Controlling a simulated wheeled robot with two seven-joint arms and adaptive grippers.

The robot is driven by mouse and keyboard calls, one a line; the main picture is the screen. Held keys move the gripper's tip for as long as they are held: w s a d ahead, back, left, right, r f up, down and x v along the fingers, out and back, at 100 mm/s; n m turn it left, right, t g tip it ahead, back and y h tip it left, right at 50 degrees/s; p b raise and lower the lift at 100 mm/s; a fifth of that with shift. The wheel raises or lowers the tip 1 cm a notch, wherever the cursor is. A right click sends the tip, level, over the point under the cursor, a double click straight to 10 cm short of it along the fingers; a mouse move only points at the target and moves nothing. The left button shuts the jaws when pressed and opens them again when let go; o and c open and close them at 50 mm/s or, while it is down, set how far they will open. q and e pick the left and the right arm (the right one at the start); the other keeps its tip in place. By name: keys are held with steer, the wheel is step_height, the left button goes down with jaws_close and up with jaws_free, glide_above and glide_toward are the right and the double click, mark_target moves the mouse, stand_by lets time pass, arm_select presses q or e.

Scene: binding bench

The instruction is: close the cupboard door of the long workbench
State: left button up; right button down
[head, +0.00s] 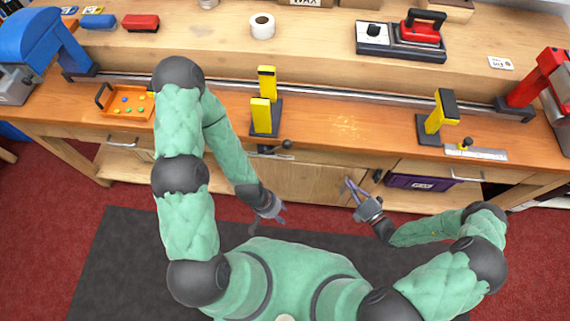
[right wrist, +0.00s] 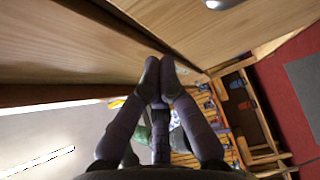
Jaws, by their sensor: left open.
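The long workbench (head: 345,127) spans the head view. Its pale wooden cupboard door (head: 310,182) is below the top, at the middle. How far the door stands from its frame is hard to tell from above. My right gripper (head: 351,188) is at the door's right end, its fingertips close to the wood. In the right wrist view, its fingertips (right wrist: 160,65) are together, with nothing seen between them, beside a dark gap between wooden panels. I cannot tell whether they touch. My left gripper (head: 275,212) is open and empty, in front of the door's left part.
A purple box (head: 420,182) sits under the bench, right of the door. Yellow-topped clamps (head: 262,115) and an orange tray (head: 127,103) are on the bench. The dark floor mat (head: 130,250) is clear at left.

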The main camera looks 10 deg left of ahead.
steer(key=p+v, duration=0.1)
steer(key=v, duration=0.8)
steer(key=shift+w+d, duration=0.2)
steer(key=shift+d, duration=0.35)
steer(key=shift+a, duration=0.1)
steer(key=s+a+n+g+h, duration=0.2)
steer(key=s+a+n+g, duration=0.3)
steer(key=n, duration=0.4)
steer(key=s+a+f+n+g+h, duration=0.1)
steer(key=s+a+n+g, duration=0.1)
steer(key=s+n+g, duration=0.55)
steer(key=s+a+n+g+h, duration=0.2)
steer(key=s+a+n+g, duration=0.15)
steer(key=n, duration=0.65)
steer(key=w+r+n+t+h, duration=0.3)
steer(key=w+r+n+h, duration=0.1)
steer(key=n, duration=1.2)
steer(key=shift+w+a+t, duration=0.4)
steer(key=shift+w+a, duration=0.05)
steer(key=shift+w, duration=0.4)
